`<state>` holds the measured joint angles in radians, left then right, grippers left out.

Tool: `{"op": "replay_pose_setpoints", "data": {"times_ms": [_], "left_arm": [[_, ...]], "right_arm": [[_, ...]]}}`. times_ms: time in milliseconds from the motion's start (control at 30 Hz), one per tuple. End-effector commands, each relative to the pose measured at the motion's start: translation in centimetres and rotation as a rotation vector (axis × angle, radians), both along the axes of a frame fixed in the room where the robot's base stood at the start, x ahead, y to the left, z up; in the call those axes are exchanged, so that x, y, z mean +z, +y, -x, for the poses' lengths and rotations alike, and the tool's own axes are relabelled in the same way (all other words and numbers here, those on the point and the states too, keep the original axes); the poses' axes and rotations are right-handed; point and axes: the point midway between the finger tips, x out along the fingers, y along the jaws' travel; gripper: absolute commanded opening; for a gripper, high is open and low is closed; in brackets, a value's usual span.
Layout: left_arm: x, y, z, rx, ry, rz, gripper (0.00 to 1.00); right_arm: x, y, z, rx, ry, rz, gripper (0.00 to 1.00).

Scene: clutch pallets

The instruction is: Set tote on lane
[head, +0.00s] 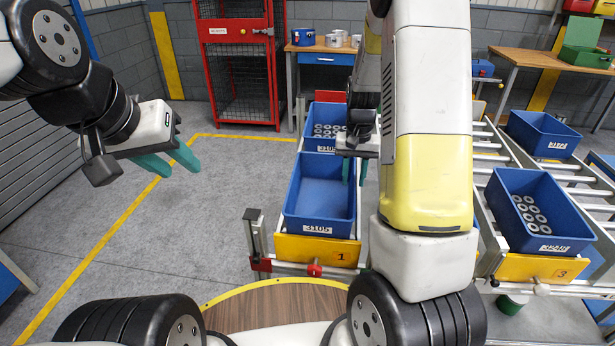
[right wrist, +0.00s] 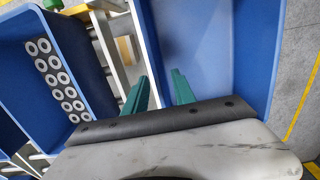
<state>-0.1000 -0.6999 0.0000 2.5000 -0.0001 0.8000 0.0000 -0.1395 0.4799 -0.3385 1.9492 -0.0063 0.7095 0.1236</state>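The empty blue tote (head: 318,215), labelled 3105, sits upright on the lane with the yellow end plate marked 1 (head: 315,250). My right gripper (head: 354,170) is at its right wall. In the right wrist view, my right gripper (right wrist: 158,92) is open, with one green finger inside the tote (right wrist: 215,45) and the other outside, the wall between them with gaps. My left gripper (head: 178,163) is open and empty in the air, left of the lane. My right arm hides the middle lane and part of the tote's right side.
A blue tote of rings (head: 325,130) stands behind the empty one. Another tote with rings (head: 530,210) is on the lane marked 3, and a further tote (head: 543,132) is behind it. A red cage (head: 240,60) stands at the back. The floor at left is clear.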

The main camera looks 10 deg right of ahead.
Motion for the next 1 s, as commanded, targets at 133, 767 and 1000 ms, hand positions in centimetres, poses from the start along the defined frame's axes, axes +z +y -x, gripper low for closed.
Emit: {"op": "replay_pose_setpoints", "data": {"times_ms": [133, 767, 1000], "left_arm": [[0.0, 0.0, 0.0, 0.000, 0.000, 0.000, 0.36], [0.0, 0.0, 0.0, 0.000, 0.000, 0.000, 0.36], [0.0, 0.0, 0.0, 0.000, 0.000, 0.000, 0.36]], "right_arm": [[-1.6, -0.1, 0.1, 0.000, 0.004, 0.001, 0.32], [-7.7, -0.1, -0.1, -0.001, 0.000, 0.000, 0.32], [-7.6, -0.1, -0.1, 0.000, 0.001, 0.000, 0.04]]}}
